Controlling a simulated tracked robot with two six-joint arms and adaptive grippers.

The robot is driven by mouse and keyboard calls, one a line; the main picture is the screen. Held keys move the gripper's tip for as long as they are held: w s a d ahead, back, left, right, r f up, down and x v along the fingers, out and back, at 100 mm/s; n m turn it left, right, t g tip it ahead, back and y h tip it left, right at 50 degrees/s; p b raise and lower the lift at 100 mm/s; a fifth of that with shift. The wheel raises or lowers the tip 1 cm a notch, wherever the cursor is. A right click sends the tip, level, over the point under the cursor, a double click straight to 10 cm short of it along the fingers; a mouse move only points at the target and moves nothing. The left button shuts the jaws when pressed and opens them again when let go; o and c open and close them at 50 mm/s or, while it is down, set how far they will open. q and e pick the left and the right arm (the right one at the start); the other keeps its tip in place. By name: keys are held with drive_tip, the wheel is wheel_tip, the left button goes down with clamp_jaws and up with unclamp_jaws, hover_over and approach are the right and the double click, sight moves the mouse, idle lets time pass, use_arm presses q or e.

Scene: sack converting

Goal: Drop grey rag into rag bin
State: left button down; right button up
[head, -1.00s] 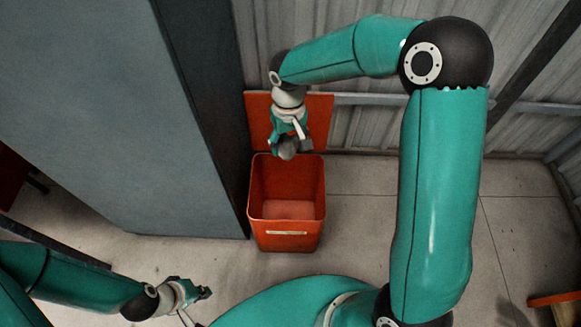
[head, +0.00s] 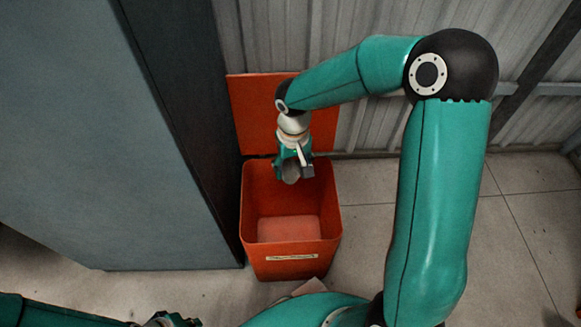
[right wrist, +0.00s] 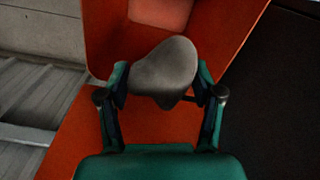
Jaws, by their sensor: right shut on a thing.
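The rag bin (head: 290,268) is an orange, square, open-topped bin with a pale label strip on its front and its lid (head: 252,110) raised behind it. My right gripper (head: 292,174) is shut on the grey rag (head: 291,172), a small bunched grey lump, over the back part of the bin's opening. In the right wrist view the rag (right wrist: 165,68) sits between the two fingers, with the orange bin wall (right wrist: 110,35) and its pale bottom beyond it. My left gripper (head: 172,319) shows only partly at the bottom edge, and its jaws are unclear.
A tall grey cabinet (head: 90,120) stands close to the bin's left side. A corrugated metal wall (head: 270,35) is behind the bin. The concrete floor (head: 520,220) to the right is clear.

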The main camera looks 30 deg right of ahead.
sight(295, 164)
drive_tip(key=shift+s+d+f+b, duration=0.1)
drive_tip(key=shift+d+f+b, duration=0.05)
drive_tip(key=shift+f+b, duration=1)
drive_tip(key=shift+s+d+f+b, duration=0.1)
drive_tip(key=shift+f+b, duration=0.6)
drive_tip(key=shift+f, duration=0.8)
drive_tip(key=o, duration=1.2)
drive_tip(key=shift+r, duration=0.2)
drive_tip(key=shift+w+r, duration=0.1)
drive_tip(key=shift+r, duration=0.25)
wheel_tip(295, 164, up, 11)
drive_tip(key=shift+f, duration=0.1)
